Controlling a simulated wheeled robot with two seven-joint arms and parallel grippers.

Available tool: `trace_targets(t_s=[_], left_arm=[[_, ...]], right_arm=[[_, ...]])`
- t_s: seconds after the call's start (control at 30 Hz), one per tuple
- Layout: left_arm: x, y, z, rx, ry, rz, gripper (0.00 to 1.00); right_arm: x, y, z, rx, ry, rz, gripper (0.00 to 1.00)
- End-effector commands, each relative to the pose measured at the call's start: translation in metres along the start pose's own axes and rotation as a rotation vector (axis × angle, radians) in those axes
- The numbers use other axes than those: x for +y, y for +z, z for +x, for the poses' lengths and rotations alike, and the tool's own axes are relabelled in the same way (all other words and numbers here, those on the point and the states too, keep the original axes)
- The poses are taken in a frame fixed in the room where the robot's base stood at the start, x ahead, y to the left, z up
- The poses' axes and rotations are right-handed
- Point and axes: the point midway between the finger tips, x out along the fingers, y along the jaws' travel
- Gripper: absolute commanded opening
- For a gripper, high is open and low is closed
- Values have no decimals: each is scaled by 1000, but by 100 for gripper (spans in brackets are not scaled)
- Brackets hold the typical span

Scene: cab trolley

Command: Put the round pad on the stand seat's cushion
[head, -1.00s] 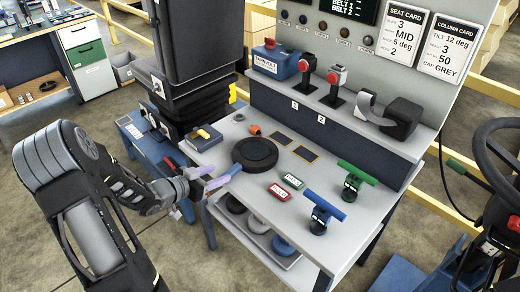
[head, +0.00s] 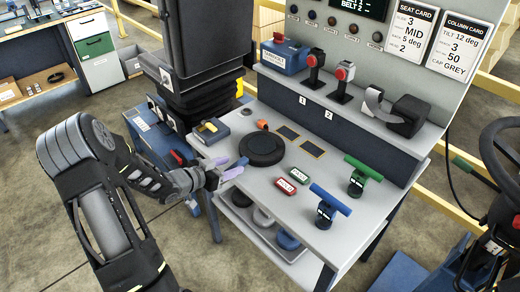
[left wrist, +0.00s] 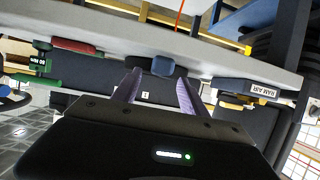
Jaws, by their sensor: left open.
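A flat black round pad (head: 261,149) lies on the grey bench top (head: 247,205) near its front-left edge. A small blue tab (head: 239,162) is at the pad's near-left side; whether it is joined to the pad is unclear. My left gripper (head: 226,166) is open at the bench edge, its lilac fingers pointing at the tab. In the left wrist view, the blue tab (left wrist: 163,66) shows between and beyond the fingertips (left wrist: 160,78). The black seat on bellows (head: 205,85) at back left appears to be the stand seat. My right gripper is out of view.
Round pieces lie on the lower shelf (head: 285,252). A steering wheel (head: 500,150) is at right.

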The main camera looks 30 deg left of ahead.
Motion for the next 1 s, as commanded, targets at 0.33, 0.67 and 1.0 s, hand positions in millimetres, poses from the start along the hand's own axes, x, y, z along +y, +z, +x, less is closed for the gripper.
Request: trace_targets(t_s=[0.33,0.67,1.0], left_arm=[[3,0,43,1,1,0,51],[3,1,44,0,0,1,51],[3,1,43,0,0,0,45]], right_arm=[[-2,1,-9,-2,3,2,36],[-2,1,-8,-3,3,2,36],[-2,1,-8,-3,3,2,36]])
